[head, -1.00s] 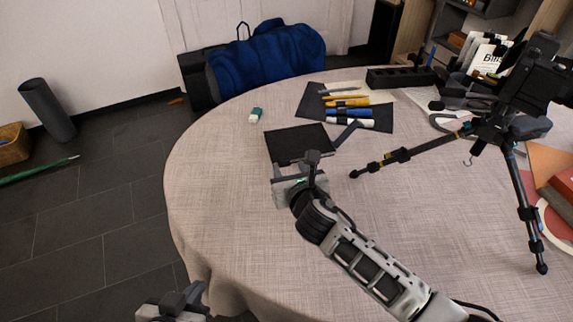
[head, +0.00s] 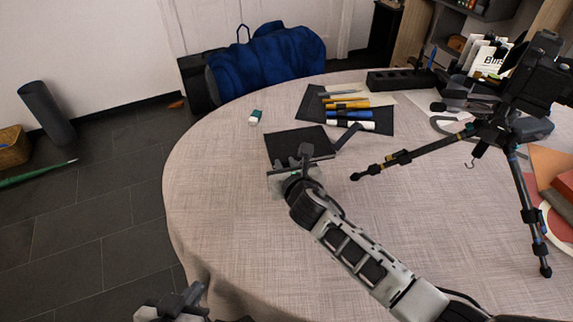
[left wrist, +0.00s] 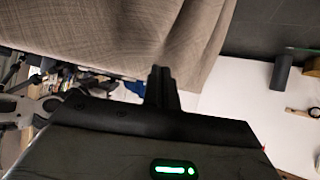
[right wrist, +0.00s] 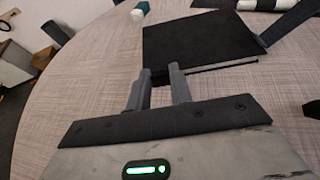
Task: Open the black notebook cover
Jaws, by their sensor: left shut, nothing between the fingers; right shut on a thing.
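The black notebook (head: 290,142) lies on the cloth-covered round table, its cover down or nearly so. It also shows in the right wrist view (right wrist: 200,40), where pale page edges show along its near side. My right gripper (head: 305,158) is at the notebook's near edge. In the right wrist view its fingers (right wrist: 163,78) are shut on the notebook's near edge, close to the left corner; how much they hold is hard to tell. My left gripper (head: 190,297) is shut and empty, low in front of the table; its fingers (left wrist: 161,85) are together in the left wrist view.
A dark grey strip (head: 348,135) sticks out at the notebook's right. A black mat (head: 310,105) with pens lies behind. A small eraser (head: 255,117) lies to the left. A tripod (head: 500,130) stands at right, one leg reaching toward my right arm. The table's left side is clear.

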